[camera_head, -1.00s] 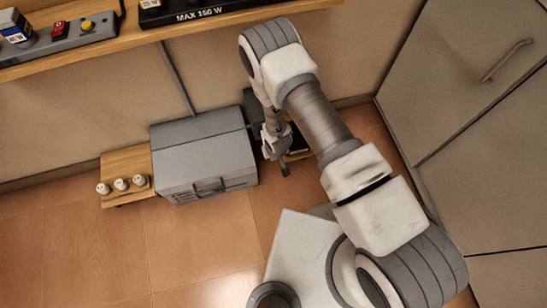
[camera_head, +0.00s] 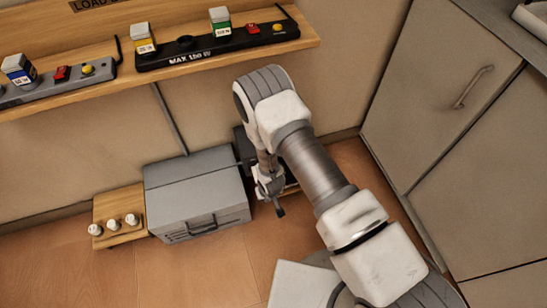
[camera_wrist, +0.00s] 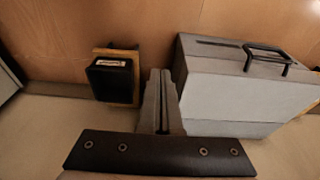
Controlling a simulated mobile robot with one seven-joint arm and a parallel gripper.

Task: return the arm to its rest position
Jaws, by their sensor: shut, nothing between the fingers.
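My gripper (camera_head: 277,204) hangs at the end of my bent arm, just right of the grey box in the head view. Its fingers are together and hold nothing. In the wrist view the closed fingers of my gripper (camera_wrist: 161,85) point between a dark block on a wooden base and the grey box. My arm folds down from its elbow, in front of the wall below the shelf. Part of the gripper is hard to make out against the dark things behind it.
The grey box (camera_head: 200,200) with a handle stands on the floor beside a small wooden stand (camera_head: 113,205) with white knobs. A shelf (camera_head: 200,62) with dark and grey power strips runs above. A cabinet (camera_head: 440,95) stands at right. The dark block (camera_wrist: 110,78) sits close by.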

